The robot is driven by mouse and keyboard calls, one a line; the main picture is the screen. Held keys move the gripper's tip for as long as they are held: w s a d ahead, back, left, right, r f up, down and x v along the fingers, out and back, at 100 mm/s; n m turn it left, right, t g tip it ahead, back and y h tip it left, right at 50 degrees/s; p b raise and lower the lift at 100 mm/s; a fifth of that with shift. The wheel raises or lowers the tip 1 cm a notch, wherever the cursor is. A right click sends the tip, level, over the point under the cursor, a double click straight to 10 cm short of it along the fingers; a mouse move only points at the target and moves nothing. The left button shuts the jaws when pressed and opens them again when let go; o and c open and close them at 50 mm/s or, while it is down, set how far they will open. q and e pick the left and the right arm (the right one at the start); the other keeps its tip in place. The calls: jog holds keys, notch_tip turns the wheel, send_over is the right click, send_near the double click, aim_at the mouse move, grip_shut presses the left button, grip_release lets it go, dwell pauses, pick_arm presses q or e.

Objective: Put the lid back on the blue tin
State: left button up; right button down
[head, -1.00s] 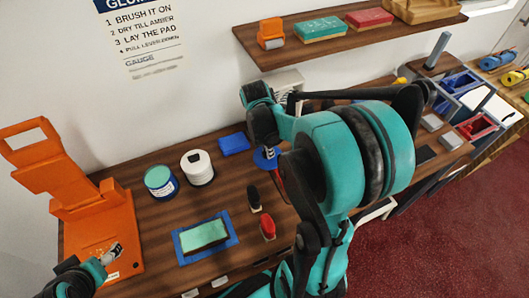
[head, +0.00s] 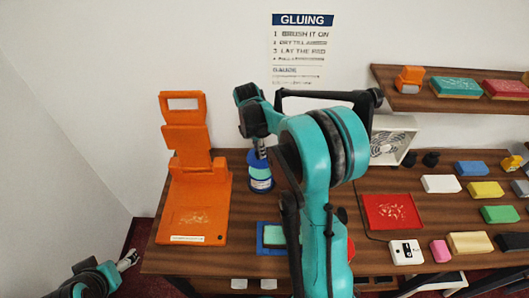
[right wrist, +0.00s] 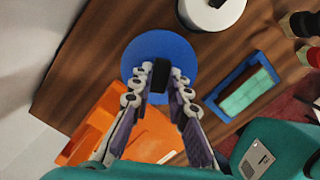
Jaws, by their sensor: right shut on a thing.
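The blue tin (head: 261,185), with a pale label band, stands on the wooden counter right of the orange press. My right gripper (head: 260,148) is directly above it, shut on the black knob of the blue lid (head: 259,166). In the right wrist view, the round blue lid (right wrist: 152,52) shows with its knob (right wrist: 161,72) between the fingertips, and it hides the tin below. The lid is over the tin; I cannot tell whether it touches or is just above. My left gripper (head: 128,260) is low at the left, away from the tin, its fingers too small to judge.
The orange press (head: 195,205) stands left of the tin. A blue tray (head: 262,248) with a green pad lies in front. A white tin (right wrist: 210,14) is close by in the right wrist view. A red mat (head: 392,211) and several coloured blocks lie to the right.

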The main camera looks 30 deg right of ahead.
jog(key=shift+f+b, duration=2.25)
jog(key=shift+f, duration=0.9)
jog(key=shift+f, duration=0.2)
jog(key=c, duration=0.9)
grip_release()
jog(key=shift+r, duration=0.1)
